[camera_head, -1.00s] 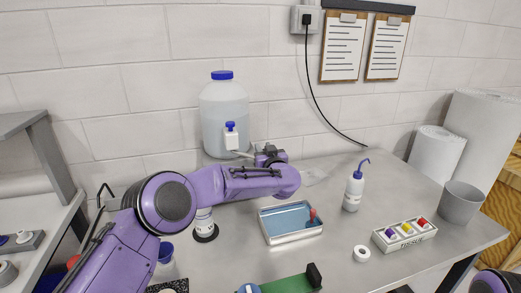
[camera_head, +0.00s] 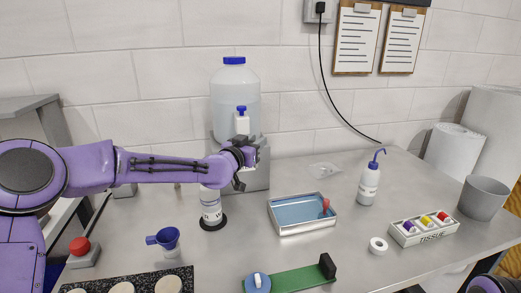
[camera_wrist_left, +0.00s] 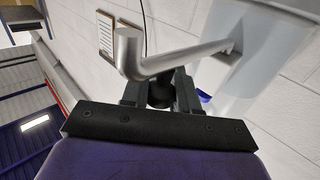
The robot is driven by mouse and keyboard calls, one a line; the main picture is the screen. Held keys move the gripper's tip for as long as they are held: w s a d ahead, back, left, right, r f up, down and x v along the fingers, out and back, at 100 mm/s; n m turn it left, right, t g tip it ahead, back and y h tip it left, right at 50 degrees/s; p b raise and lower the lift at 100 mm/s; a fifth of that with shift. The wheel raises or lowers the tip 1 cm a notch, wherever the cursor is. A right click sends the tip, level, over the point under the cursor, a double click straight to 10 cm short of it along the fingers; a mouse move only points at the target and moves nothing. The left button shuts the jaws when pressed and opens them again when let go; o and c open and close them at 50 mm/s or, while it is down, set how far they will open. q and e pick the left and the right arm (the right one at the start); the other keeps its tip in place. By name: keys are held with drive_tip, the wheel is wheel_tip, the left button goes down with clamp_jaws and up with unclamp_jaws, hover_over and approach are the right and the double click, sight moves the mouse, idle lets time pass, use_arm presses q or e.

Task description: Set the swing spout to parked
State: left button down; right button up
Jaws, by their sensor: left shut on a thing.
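The swing spout (camera_wrist_left: 180,58) is a grey bent metal tube in the left wrist view. It runs from the tap side at right to a bent end at left. My left gripper (camera_wrist_left: 160,88) is shut on it, and the tube crosses at the fingers. In the head view my left gripper (camera_head: 243,166) is just below the white tap body with a blue knob (camera_head: 242,122), on the front of a large clear bottle (camera_head: 235,88) with a blue cap. The gripper hides most of the spout there. My right gripper is not in view.
The bottle stands on a grey block (camera_head: 257,177).

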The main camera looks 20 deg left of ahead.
use_arm(q)
drive_tip(key=shift+s+a+f+h, duration=0.15)
drive_tip(key=shift+a+f+h, duration=0.05)
drive_tip(key=shift+a+h, duration=0.1)
drive_tip(key=shift+m, duration=0.3)
drive_tip(key=c, duration=0.9)
unclamp_jaws()
drive_tip(key=shift+o, duration=0.2)
drive_tip(key=shift+r, duration=0.1)
drive_tip(key=b+v, duration=0.3)
drive_tip(key=v, duration=0.7)
drive_tip(key=shift+s+b, duration=0.15)
drive_tip(key=shift+b, duration=0.2)
drive_tip(key=shift+a, duration=0.15)
